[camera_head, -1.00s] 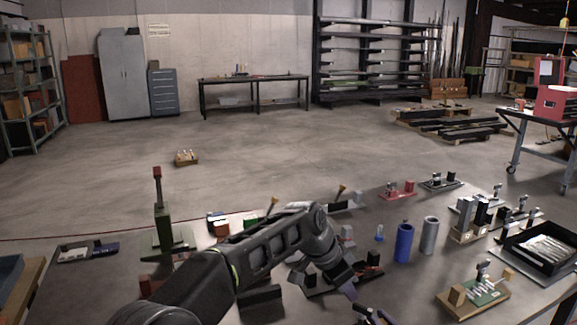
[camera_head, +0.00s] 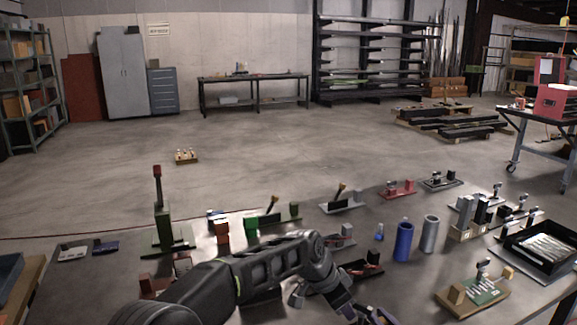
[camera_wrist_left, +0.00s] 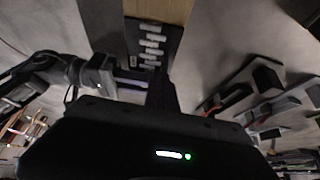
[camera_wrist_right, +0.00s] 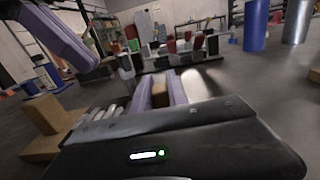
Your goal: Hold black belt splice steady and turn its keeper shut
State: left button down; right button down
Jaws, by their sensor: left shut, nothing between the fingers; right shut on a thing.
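The black belt splice (camera_wrist_left: 152,46) shows in the left wrist view as a dark strip with several silver pieces. Its wooden base and silver pieces (camera_wrist_right: 100,115) show in the right wrist view, with an upright brown end block (camera_wrist_right: 45,115). My right gripper (camera_wrist_right: 168,90) is shut on a small brown block (camera_wrist_right: 160,94), apparently the keeper's handle. My left gripper (camera_wrist_right: 82,64) is shut and empty near the splice; contact cannot be told. In the head view my left arm reaches the bottom edge, and the splice is hidden or out of frame there.
A green splice (camera_head: 485,290) on a wooden base stands right, below a black tray (camera_head: 540,245). A blue cylinder (camera_head: 403,242) and a grey cylinder (camera_head: 430,235) stand behind. Several small fixtures crowd the table, including a black one with red parts (camera_head: 365,268) beside my left arm.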

pick_arm(q)
jog(key=shift+w+d, duration=0.35)
jog(key=shift+d, duration=0.15)
dwell(0.8)
jog(key=shift+w+a, duration=0.3)
jog(key=shift+w, duration=0.45)
dwell(0.5)
dwell(0.4)
jog(key=shift+s+a, duration=0.1)
jog(key=shift+a, duration=0.3)
notch_tip(320, 180, up, 6)
dwell(0.6)
